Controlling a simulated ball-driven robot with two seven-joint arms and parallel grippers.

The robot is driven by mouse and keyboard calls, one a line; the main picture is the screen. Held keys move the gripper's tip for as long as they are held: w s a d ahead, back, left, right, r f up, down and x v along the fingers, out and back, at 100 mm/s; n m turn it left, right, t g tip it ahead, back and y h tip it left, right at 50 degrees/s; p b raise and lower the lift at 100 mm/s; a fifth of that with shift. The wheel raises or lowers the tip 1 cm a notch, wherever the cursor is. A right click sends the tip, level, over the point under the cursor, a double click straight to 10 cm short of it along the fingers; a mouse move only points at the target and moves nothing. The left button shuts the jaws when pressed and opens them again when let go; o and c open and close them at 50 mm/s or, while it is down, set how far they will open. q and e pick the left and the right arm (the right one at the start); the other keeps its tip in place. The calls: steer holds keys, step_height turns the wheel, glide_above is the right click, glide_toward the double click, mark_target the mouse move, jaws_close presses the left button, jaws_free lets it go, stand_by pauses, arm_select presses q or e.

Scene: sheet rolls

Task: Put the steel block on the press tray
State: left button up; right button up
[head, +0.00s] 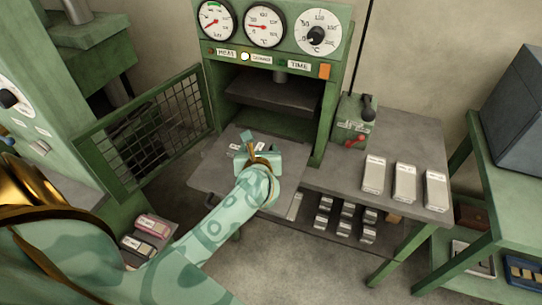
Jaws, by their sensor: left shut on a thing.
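The press tray (213,178) is a flat grey plate that sticks out of the front of the green press. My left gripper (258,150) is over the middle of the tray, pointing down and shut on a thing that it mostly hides. Small white labels show beside the jaws, and the held thing looks like the steel block. I cannot tell whether it touches the tray. Three pale metal blocks with labels, (373,176), (404,183) and (436,191), stand on the table to the right. My right gripper is not in view.
An open green mesh gate (140,130) stands left of the tray. The press opening (270,110) is behind it. Several small blocks (345,220) sit on the shelf below.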

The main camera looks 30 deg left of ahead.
arm_select(q)
steer(key=w+f+b, duration=0.1)
steer(key=w+f, duration=0.2)
steer(key=w+f+b, duration=0.1)
steer(key=w+f, duration=0.2)
steer(key=w, duration=0.1)
steer(key=shift+w+f+b, duration=0.2)
steer(key=shift+f+b, duration=0.2)
steer(key=shift+w+f+b, duration=0.2)
steer(key=shift+f+b, duration=0.3)
steer(key=shift+f, duration=1.15)
steer(key=shift+f, duration=0.2)
steer(key=o, duration=1.5)
steer(key=shift+s+d, duration=0.1)
steer(key=shift+r, duration=0.2)
steer(key=p+v, duration=0.2)
steer(key=v, duration=1)
steer(key=shift+s+f, duration=0.1)
steer(key=shift+f, duration=0.05)
